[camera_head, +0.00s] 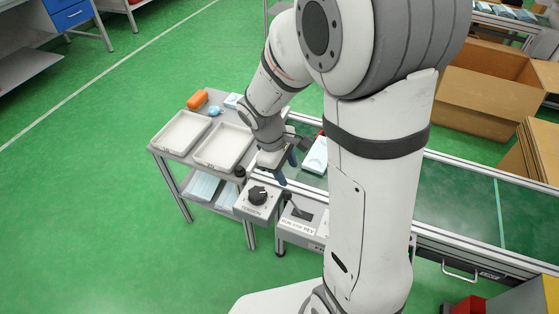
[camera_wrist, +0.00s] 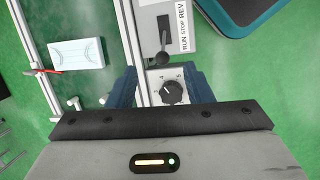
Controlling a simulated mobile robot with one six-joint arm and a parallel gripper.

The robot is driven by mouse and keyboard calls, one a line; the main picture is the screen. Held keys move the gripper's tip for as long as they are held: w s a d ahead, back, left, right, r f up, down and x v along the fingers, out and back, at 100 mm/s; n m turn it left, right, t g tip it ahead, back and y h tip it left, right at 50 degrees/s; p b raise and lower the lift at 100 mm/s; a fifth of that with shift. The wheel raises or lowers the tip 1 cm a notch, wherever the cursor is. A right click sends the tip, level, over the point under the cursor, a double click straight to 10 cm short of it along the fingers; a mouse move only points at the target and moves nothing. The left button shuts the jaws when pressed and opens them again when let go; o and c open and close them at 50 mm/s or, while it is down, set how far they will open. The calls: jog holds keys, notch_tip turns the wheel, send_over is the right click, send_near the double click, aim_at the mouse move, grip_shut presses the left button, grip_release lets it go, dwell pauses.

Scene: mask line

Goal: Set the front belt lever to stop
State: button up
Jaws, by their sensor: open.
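The lever box (camera_head: 305,222) is grey, with a label reading RUN STOP REV, beside the belt's front rail. Its lever (camera_head: 287,197) has a black ball and leans to the RUN end. In the wrist view the lever ball (camera_wrist: 163,58) shows below the RUN end of the label. My gripper (camera_head: 285,168) is open above the belt's near edge, left of and behind the lever box. In the wrist view its blue fingers (camera_wrist: 160,90) are apart and empty, with the lever ball between and just beyond their tips in the picture.
A box with a black dial (camera_head: 258,195) stands left of the lever box; the dial (camera_wrist: 172,92) shows between my fingers. A blue-white mask pack (camera_head: 315,156) lies on the green belt (camera_head: 460,202). A cart with white trays (camera_head: 180,132) stands left. Cardboard boxes (camera_head: 485,85) stand behind.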

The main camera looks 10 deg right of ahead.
aim_at(287, 194)
jog(key=w+f+n, duration=0.1)
jog(key=f, duration=0.2)
jog(key=a+f+n, duration=0.1)
jog(key=f, duration=0.2)
jog(key=w+f+n+h+b, duration=0.1)
jog(key=f+n, duration=0.1)
jog(key=f, duration=0.1)
jog(key=shift+w+a+g, duration=0.25)
jog(key=shift+w+g, duration=0.05)
jog(key=b+x, duration=0.1)
jog(key=x, duration=0.6)
jog(key=shift+d+f, duration=0.1)
jog(key=shift+d, duration=0.1)
jog(key=shift+c, duration=0.6)
grip_shut()
jog(key=shift+s, duration=0.1)
